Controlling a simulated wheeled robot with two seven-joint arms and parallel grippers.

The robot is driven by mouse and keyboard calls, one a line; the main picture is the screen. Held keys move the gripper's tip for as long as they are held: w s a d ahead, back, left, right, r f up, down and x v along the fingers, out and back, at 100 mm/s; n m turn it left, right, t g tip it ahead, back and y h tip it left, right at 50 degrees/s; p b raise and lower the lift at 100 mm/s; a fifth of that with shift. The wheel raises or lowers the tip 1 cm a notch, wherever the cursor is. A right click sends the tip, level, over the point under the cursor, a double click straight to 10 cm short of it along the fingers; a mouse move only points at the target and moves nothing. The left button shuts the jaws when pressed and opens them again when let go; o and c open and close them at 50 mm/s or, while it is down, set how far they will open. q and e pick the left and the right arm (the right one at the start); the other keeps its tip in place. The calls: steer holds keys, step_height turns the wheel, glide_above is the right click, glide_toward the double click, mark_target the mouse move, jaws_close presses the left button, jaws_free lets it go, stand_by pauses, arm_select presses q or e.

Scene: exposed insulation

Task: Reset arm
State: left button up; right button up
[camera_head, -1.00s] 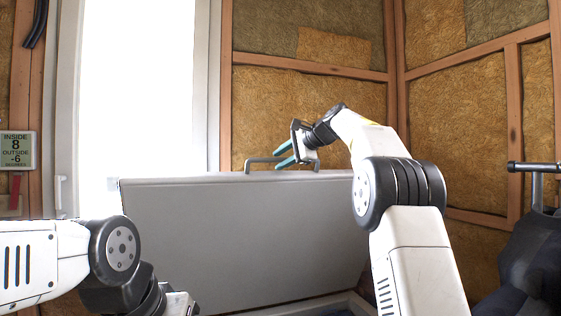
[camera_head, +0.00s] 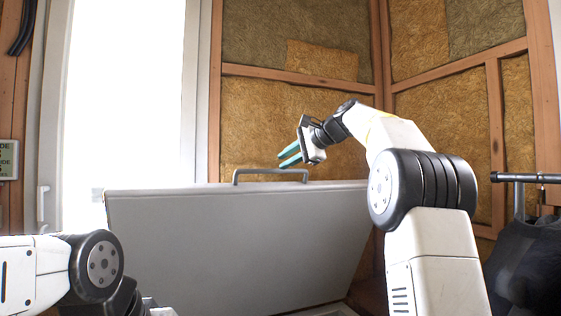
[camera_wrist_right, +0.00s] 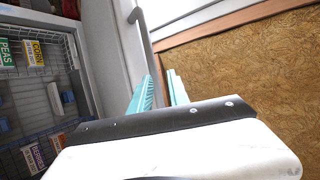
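My right gripper (camera_head: 289,155) has teal fingers pointing left, with a gap between them and nothing held. It is raised just above the top edge of a grey lid (camera_head: 230,240) and beside the lid's bar handle (camera_head: 270,171). The teal fingers also show in the right wrist view (camera_wrist_right: 160,92), with the grey handle (camera_wrist_right: 143,45) just beyond them; they look apart from it. The lid stands tilted up. My left arm comes in at the lower left of the head view, and its gripper is out of the picture.
In the right wrist view, an opened chest interior (camera_wrist_right: 40,90) holds wire baskets with labels such as PEAS and CORN. Insulation walls with wooden studs (camera_head: 300,75) stand behind. A dark bag-like object (camera_head: 525,265) and black bar (camera_head: 525,178) are at right.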

steer(key=shift+f, duration=0.1)
steer(key=s+d+f+n+g+h, duration=0.1)
steer(key=s+f+n, duration=0.3)
steer(key=s+f, duration=0.7)
steer(key=s+d+f+n+g+h, duration=0.1)
steer(key=s+d+f+n+h, duration=0.2)
steer(key=s+f, duration=0.8)
steer(key=s+d+f+n+g+h, duration=0.1)
steer(key=s+f+n, duration=0.4)
steer(key=s+f, duration=0.6)
steer(key=s+d+h, duration=0.1)
steer(key=s, duration=0.6)
steer(key=shift+d+h, duration=0.25)
steer(key=shift+h, duration=0.15)
steer(key=shift+a, duration=0.1)
